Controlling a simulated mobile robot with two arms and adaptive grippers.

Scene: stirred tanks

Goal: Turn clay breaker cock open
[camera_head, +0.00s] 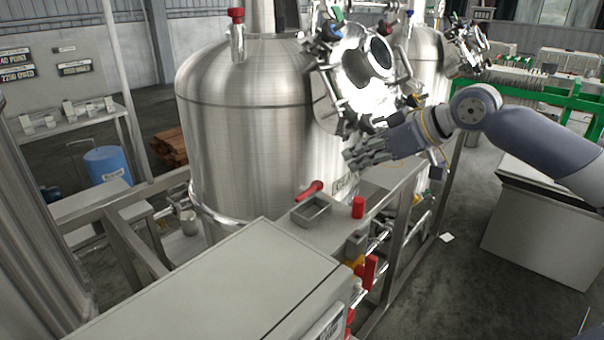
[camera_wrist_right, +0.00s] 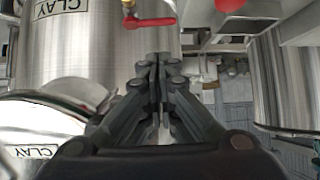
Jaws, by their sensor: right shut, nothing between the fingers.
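A red lever handle (camera_head: 310,188) shows in the head view against the lower wall of the big steel tank (camera_head: 250,120), just above a small grey tray. In the wrist view a red lever (camera_wrist_right: 150,21) on a brass fitting stands out from a steel wall beside a CLAY label (camera_wrist_right: 62,6). My right gripper (camera_head: 352,160) is shut and empty in front of the tank, apart from the lever. Its closed fingers (camera_wrist_right: 156,62) point toward the red lever in the wrist view, with a gap between. My left gripper is out of view.
The grey tray (camera_head: 327,213) and a red cylinder (camera_head: 358,208) sit on the metal bench by the tank. Red valve handles (camera_head: 370,271) hang below the bench edge. A grey cabinet (camera_head: 215,290) fills the front.

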